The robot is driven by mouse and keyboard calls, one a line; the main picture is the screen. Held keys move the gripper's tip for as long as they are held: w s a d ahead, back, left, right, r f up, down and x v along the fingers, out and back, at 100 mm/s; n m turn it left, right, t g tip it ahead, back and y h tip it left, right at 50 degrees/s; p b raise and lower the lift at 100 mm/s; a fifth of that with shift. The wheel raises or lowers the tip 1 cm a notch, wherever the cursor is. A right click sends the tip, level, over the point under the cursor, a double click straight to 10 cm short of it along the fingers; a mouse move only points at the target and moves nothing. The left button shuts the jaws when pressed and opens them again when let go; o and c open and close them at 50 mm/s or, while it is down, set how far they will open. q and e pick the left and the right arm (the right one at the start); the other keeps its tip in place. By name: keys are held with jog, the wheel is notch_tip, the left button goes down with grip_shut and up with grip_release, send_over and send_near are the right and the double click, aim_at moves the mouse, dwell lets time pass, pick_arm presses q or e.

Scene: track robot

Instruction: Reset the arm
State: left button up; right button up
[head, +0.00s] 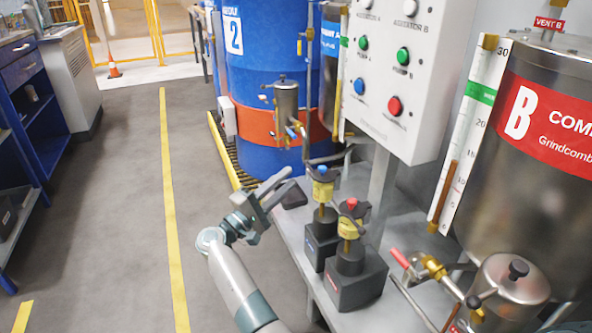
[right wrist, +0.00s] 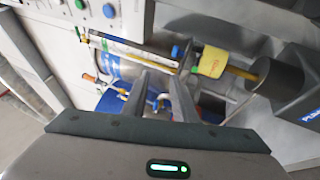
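My right arm (head: 240,285) comes up from the bottom of the head view, beside the left edge of the grey bench. My right gripper (head: 287,182) is at its end, left of the two pump units, and its fingers stand apart with nothing between them. The right wrist view shows the same gripper (right wrist: 158,82) open and empty, with the equipment seen past its fingers. My left gripper is in neither view.
The blue-topped pump (head: 322,215) and red-topped pump (head: 349,260) stand on the bench close to the gripper. A control panel (head: 385,80) stands behind, with tank B (head: 520,150) at right. Open floor (head: 110,200) with a yellow line lies left.

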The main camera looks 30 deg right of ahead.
jog(key=shift+s+a+f, duration=0.15)
jog(key=shift+a+f, duration=0.05)
jog(key=shift+a, duration=0.4)
